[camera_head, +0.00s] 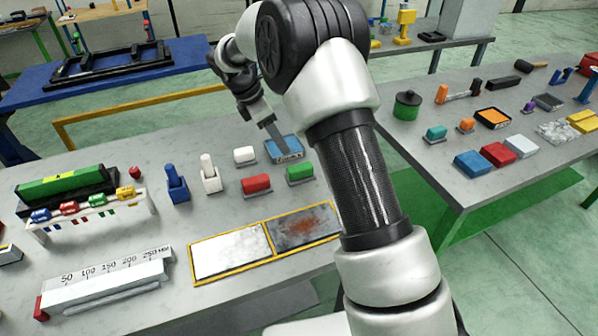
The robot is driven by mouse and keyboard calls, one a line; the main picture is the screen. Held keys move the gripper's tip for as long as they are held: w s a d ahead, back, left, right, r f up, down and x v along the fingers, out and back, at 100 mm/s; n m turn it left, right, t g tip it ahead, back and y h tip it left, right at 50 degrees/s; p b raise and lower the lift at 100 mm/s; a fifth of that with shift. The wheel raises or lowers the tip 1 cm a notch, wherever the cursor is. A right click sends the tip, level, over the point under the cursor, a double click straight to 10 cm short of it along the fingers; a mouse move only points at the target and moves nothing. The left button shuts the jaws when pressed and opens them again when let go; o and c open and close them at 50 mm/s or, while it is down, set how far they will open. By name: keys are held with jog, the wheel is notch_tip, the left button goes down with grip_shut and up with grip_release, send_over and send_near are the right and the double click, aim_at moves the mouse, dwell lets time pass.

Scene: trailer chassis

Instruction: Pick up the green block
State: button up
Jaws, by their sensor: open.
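A small green block (300,172) lies on the grey table just left of my forearm, right of a red block (256,184). Another, longer green piece (65,187) sits in a black holder at the far left of the table. My gripper (279,143) is open and points down by the blue-framed tray (285,149), above and a little left of the small green block in the picture. One long finger shows clearly; the other is hard to make out. I see nothing held. Whether the finger touches the tray, I cannot tell.
A white block (244,155), a white upright piece (210,173) and a blue one (177,183) stand nearby. A yellow-framed panel (232,254) lies in front. A second table (440,178) at right holds several items.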

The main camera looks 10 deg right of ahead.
send_near(300, 167)
jog(key=x, duration=0.5)
jog(key=shift+a+f, duration=0.2)
jog(key=shift+a, duration=0.05)
jog(key=shift+d+p+x, duration=0.25)
jog(key=shift+p+x, duration=0.25)
jog(key=shift+x, duration=2.1)
jog(key=shift+r, duration=0.15)
jog(key=c, duration=0.9)
notch_tip(300, 167, up, 10)
jog(key=shift+r, duration=0.1)
jog(key=shift+c, duration=0.2)
jog(key=shift+o, duration=1.2)
jog(key=shift+c, duration=0.2)
